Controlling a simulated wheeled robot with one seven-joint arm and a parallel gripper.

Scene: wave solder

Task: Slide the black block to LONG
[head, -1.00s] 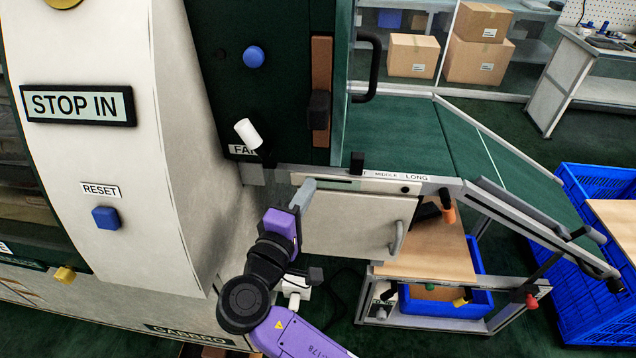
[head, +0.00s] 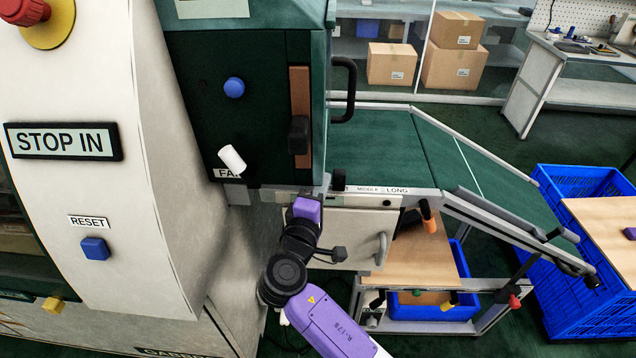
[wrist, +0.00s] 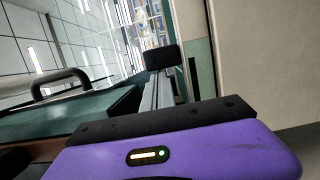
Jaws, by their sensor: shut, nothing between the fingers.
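The black block (head: 338,181) stands on the label rail (head: 412,200) at the front edge of the green conveyor. It sits left of the MIDDLE label (head: 367,190), and the LONG label (head: 397,191) is farther right. My gripper (head: 325,183) is shut and empty, its tip just left of the block; I cannot tell whether they touch. In the wrist view the block (wrist: 163,56) shows beyond the dark edge of my purple gripper body, with the rail running away from me. My fingertips are not clear there.
A grey-handled panel (head: 345,232) hangs below the rail. A blue crate (head: 575,215) is at right. The rail's space right of the block looks clear.

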